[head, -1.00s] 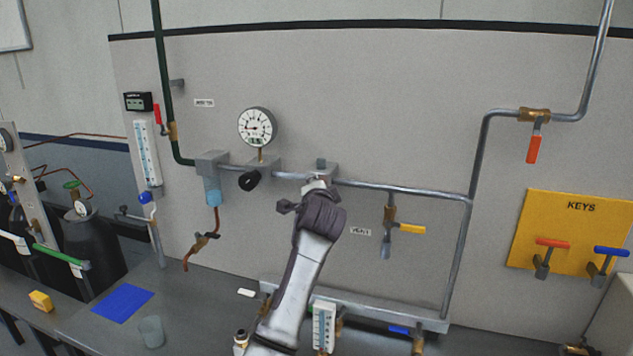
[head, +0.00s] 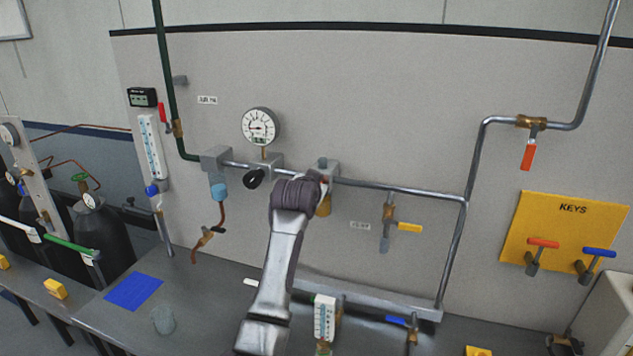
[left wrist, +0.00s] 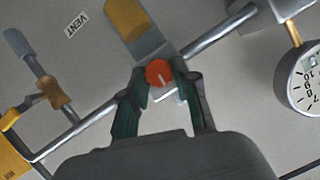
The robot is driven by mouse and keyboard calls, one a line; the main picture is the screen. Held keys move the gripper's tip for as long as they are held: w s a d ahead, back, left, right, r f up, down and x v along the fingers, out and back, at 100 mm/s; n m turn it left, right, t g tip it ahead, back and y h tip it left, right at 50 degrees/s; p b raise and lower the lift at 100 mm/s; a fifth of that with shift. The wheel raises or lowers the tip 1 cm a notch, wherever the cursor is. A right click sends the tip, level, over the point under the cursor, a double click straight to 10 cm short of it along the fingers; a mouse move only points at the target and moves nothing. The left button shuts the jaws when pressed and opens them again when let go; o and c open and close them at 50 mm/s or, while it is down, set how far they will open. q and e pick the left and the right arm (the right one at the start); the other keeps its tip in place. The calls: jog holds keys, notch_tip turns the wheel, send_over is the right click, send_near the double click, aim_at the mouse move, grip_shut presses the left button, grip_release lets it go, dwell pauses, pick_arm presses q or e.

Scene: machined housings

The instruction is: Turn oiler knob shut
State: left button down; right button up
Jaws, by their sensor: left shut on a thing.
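The oiler knob (left wrist: 160,73) is a round orange-red cap with a pale line, on the front of the grey oiler block (head: 330,168) in the pipe run. The oiler's amber bowl (left wrist: 127,18) hangs from this block; it also shows in the head view (head: 324,205). My left gripper (left wrist: 160,80) is shut on the knob, one dark finger on each side. In the head view my left wrist covers the knob and most of the fingers. My right gripper is in neither view.
A round gauge (head: 261,127) and a black knob (head: 253,179) sit left of the oiler. A drain valve with a yellow handle (head: 409,227) hangs to the right. Below, a bench carries a blue mat (head: 134,292) and a clear cup (head: 163,320).

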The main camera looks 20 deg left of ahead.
pick_arm(q)
jog(key=shift+f+n, duration=0.2)
jog(key=shift+n, duration=0.2)
jog(key=c, duration=0.9)
grip_release()
jog(key=shift+o, duration=0.2)
jog(key=a+v, duration=0.1)
jog(key=v, duration=1.1)
jog(key=shift+d+r, duration=0.2)
jog(key=shift+d, duration=0.1)
jog(key=shift+f, duration=0.1)
